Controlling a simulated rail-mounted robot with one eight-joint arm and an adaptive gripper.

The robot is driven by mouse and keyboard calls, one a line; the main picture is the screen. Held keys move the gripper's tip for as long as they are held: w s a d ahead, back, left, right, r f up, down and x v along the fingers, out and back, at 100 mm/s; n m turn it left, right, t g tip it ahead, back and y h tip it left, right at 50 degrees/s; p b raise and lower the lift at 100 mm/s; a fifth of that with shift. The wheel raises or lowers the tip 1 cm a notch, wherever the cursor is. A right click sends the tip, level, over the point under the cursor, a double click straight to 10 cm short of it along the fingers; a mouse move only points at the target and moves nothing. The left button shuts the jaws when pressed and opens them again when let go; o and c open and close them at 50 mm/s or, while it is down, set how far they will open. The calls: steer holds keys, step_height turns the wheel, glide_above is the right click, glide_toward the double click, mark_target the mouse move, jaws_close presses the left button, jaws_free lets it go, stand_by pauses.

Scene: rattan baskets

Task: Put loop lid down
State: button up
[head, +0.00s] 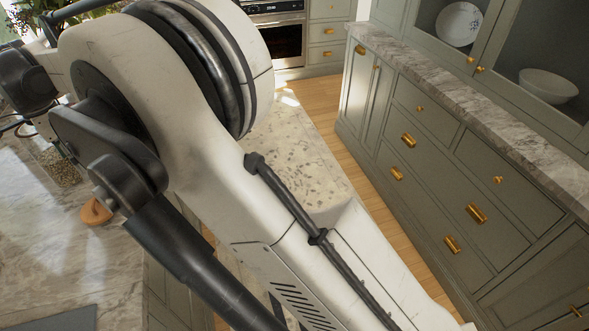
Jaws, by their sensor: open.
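I cannot make out a loop lid for certain. A textured, basket-like thing (62,168) shows in part on the marble counter at the left, mostly hidden behind my arm. A small orange-brown thing (97,212) lies on the counter just below it, partly covered by my arm; I cannot tell what it is. My arm fills the middle of the view and bends to the left edge. The fingers of my gripper are not seen.
The marble counter (50,245) is mostly bare at lower left, with a dark grey flat thing (60,318) at the bottom. Grey-green cabinets (440,165) stand at the right across the wooden floor (325,105).

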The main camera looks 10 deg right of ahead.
steer(key=w+d+r+n, duration=0.1)
steer(key=d+r, duration=0.2)
steer(key=d, duration=0.3)
steer(key=w+d+r+t+y, duration=0.1)
steer(key=d+r, duration=0.2)
steer(key=d, duration=0.3)
steer(key=w+d+r+n, duration=0.1)
steer(key=w+d+r, duration=0.15)
steer(key=d, duration=0.35)
steer(key=s+d+r+n+t, duration=0.1)
steer(key=s+d+r, duration=0.1)
steer(key=d, duration=0.7)
steer(key=s+d+r+n+t, duration=0.1)
steer(key=s+d+r, duration=0.15)
steer(key=d, duration=0.55)
steer(key=s+d+f+n+t, duration=0.1)
steer(key=s+d, duration=0.4)
steer(key=d, duration=0.3)
steer(key=s+d+n+t, duration=0.15)
steer(key=s+d, duration=0.25)
steer(key=d, duration=0.5)
steer(key=s+d+f+n+t, duration=0.2)
steer(key=s+d+f, duration=0.5)
steer(key=s+d, duration=0.2)
steer(key=shift+s+d+f+h, duration=0.35)
steer(key=shift+s+d+h, duration=0.05)
steer(key=shift+s, duration=0.8)
steer(key=shift+n, duration=0.25)
